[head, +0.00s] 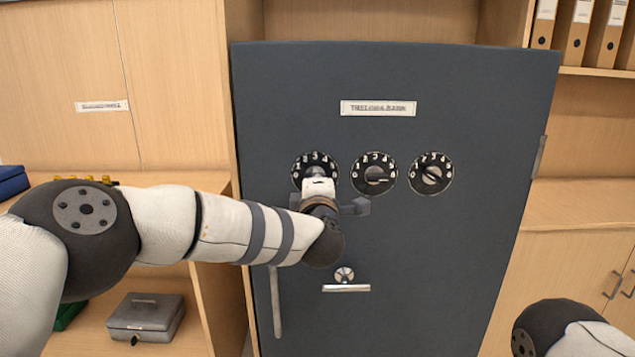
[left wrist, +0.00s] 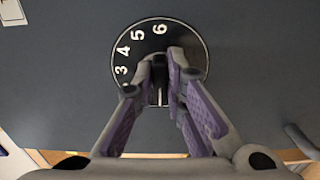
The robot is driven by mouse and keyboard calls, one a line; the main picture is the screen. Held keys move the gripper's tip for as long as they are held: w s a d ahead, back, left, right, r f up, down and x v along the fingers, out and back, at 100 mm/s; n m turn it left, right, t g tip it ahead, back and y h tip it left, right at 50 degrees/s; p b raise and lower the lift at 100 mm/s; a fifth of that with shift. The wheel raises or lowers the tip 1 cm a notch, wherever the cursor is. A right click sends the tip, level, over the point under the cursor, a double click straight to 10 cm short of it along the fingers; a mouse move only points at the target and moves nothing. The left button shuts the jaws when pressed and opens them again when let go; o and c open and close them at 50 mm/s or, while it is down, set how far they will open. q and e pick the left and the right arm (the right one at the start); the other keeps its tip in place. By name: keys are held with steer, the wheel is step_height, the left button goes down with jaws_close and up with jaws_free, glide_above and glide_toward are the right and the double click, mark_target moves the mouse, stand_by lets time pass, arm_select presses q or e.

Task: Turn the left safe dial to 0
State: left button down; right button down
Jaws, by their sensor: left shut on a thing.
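The left safe dial (head: 315,160) is a round black disc with white numbers on the dark grey safe door (head: 440,260). It is the leftmost of three dials in a row, and its lower part is hidden behind my left gripper (head: 318,182). In the left wrist view the dial (left wrist: 133,70) shows 3, 4, 5 and 6. There my left gripper (left wrist: 167,75) has its fingertips closed on the dial's knob, which they mostly hide. I cannot tell which number the knob points to. My right gripper is out of view; only part of my right arm shows.
The middle dial (head: 374,173) and the right dial (head: 431,173) are close beside the left one. Below are a keyhole (head: 344,274) and a long vertical handle (head: 275,302). A grey cash box (head: 146,317) sits on the lower left shelf.

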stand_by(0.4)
arm_select(q)
steer(key=c, duration=1.6)
jaws_free()
steer(key=shift+c, duration=0.2)
steer(key=shift+s, duration=0.1)
steer(key=s, duration=1.1)
steer(key=shift+s, duration=0.4)
